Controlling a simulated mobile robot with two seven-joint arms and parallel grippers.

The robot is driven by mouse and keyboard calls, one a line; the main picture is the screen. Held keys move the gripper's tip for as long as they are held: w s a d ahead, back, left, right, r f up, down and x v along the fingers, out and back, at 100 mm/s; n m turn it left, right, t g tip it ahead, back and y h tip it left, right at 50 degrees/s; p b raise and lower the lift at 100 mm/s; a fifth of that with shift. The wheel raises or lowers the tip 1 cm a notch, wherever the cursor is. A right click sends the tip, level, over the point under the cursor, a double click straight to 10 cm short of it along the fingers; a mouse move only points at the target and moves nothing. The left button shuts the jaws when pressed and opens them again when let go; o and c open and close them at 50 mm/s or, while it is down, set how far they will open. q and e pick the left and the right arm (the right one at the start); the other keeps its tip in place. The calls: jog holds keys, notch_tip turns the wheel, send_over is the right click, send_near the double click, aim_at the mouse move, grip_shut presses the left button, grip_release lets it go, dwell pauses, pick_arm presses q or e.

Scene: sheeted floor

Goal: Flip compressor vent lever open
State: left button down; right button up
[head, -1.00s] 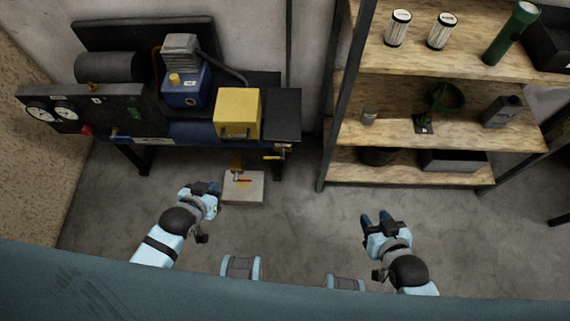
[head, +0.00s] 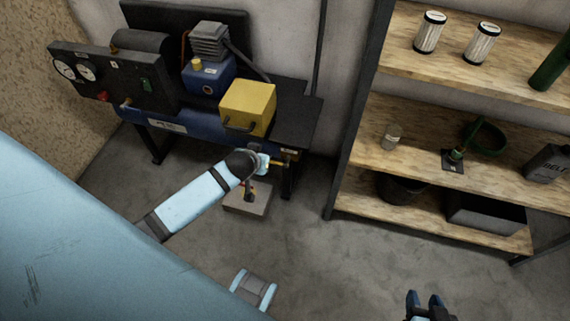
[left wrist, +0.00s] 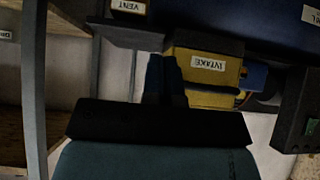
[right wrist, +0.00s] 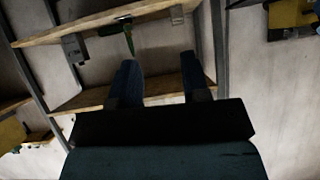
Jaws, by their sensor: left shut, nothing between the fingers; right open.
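The compressor (head: 170,122) stands against the wall with a blue tank, gauges and a yellow box (head: 248,106). A small yellow lever (head: 281,163) sticks out near a label at its right end. The VENT label (left wrist: 129,6) shows upside down at the top of the left wrist view, where I cannot make out the lever. My left gripper (head: 265,164) is beside the lever, mostly hidden by its own wrist; its fingers show shut and empty in the left wrist view (left wrist: 165,76). I cannot tell whether it touches the lever. My right gripper (head: 425,298) is open and empty, low over the floor.
A grey block (head: 247,203) lies on the floor under the compressor's right end, with a brass valve (head: 249,190) above it. Shelves (head: 440,213) with cans, a funnel and bins stand at the right.

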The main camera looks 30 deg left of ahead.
pick_arm(q)
jog(key=shift+w+f, duration=0.15)
jog(key=shift+w, duration=0.2)
pick_arm(e)
jog(key=shift+d, duration=0.2)
jog(key=shift+a+f, duration=0.1)
pick_arm(q)
jog(key=s+f+b+x, duration=0.2)
jog(key=b+x, duration=0.2)
jog(key=x, duration=0.8)
jog(key=shift+w+f, duration=0.25)
jog(key=shift+f, duration=0.05)
pick_arm(e)
jog(key=shift+w+a+f+t, duration=0.2)
jog(key=shift+f+t, duration=0.1)
